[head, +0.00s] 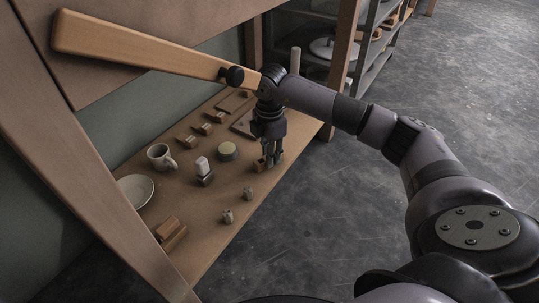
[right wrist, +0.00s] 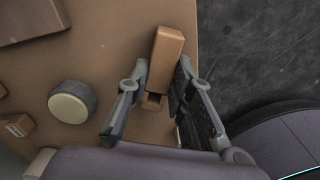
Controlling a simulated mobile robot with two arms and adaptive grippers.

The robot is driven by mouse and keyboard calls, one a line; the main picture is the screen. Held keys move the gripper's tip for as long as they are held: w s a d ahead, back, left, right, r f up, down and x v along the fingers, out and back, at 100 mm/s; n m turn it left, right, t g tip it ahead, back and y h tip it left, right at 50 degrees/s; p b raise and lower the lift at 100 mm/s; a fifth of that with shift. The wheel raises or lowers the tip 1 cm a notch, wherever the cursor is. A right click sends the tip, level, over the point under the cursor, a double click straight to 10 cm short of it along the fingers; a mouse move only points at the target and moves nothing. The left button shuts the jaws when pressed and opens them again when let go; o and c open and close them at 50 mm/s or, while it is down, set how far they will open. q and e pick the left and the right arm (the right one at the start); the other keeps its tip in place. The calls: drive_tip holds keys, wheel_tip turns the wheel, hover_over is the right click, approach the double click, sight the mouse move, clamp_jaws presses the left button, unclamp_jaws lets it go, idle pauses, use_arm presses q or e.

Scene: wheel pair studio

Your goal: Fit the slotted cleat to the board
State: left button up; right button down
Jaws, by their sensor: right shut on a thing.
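My right gripper (head: 272,160) points down over the right edge of the wooden table, shut on a small wooden block (head: 260,164), which looks like the cleat. In the right wrist view the block (right wrist: 167,55) stands between the two fingers (right wrist: 157,95), with a notch-like dark gap at its near end. How its underside meets the table is hidden. A flat brown board (head: 243,124) lies on the table behind the gripper, partly covered by it; a flat brown piece also shows at the top left of the right wrist view (right wrist: 30,18). My left gripper is not seen.
A round tin (head: 228,151), mug (head: 158,156), plate (head: 134,191), white piece on a dark base (head: 203,168) and several small blocks stand left of the gripper. A wooden beam (head: 150,45) crosses above the table. Bare tabletop (head: 205,245) lies at the front.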

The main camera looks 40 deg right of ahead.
wheel_tip(320, 180, up, 10)
drive_tip(key=p, duration=0.6)
drive_tip(key=shift+f, duration=0.2)
